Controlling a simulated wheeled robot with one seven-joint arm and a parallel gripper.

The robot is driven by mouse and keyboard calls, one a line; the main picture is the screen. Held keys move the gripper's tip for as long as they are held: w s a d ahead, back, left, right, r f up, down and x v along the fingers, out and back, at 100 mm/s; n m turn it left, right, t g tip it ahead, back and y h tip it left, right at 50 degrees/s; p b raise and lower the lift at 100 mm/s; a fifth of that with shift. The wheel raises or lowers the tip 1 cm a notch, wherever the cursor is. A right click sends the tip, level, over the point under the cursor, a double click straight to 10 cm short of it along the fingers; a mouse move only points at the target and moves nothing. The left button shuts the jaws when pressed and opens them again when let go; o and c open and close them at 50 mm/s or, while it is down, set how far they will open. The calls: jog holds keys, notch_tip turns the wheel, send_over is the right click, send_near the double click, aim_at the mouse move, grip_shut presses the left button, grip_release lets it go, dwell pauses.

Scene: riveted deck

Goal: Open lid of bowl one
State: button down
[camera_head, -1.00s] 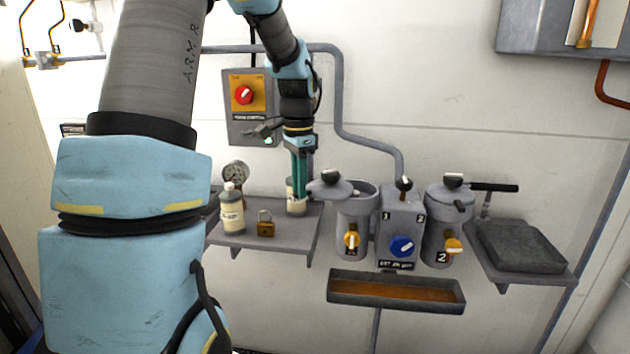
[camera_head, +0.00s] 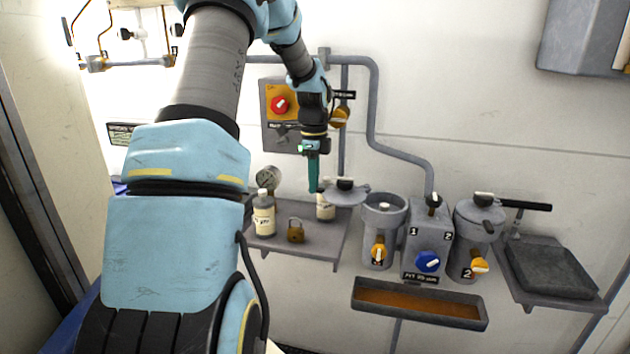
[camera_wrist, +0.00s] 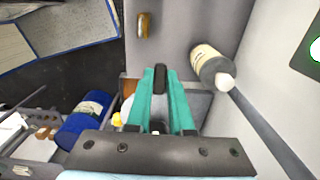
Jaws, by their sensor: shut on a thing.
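Bowl one (camera_head: 379,235) is a grey pot with a yellow tap on the wall, left of the valve block. The exact grip point is partly hidden.
Bowl two (camera_head: 468,245) is lidded, right of the valve block (camera_head: 428,235). A tray (camera_head: 420,318) hangs below.

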jog(key=shift+w, duration=0.15)
jog(key=shift+d, duration=0.1)
jog(key=c, duration=0.8)
grip_release()
notch_tip(320, 180, up, 11)
jog(key=b, duration=0.2)
jog(key=shift+b, duration=0.35)
jog(key=shift+f, duration=0.1)
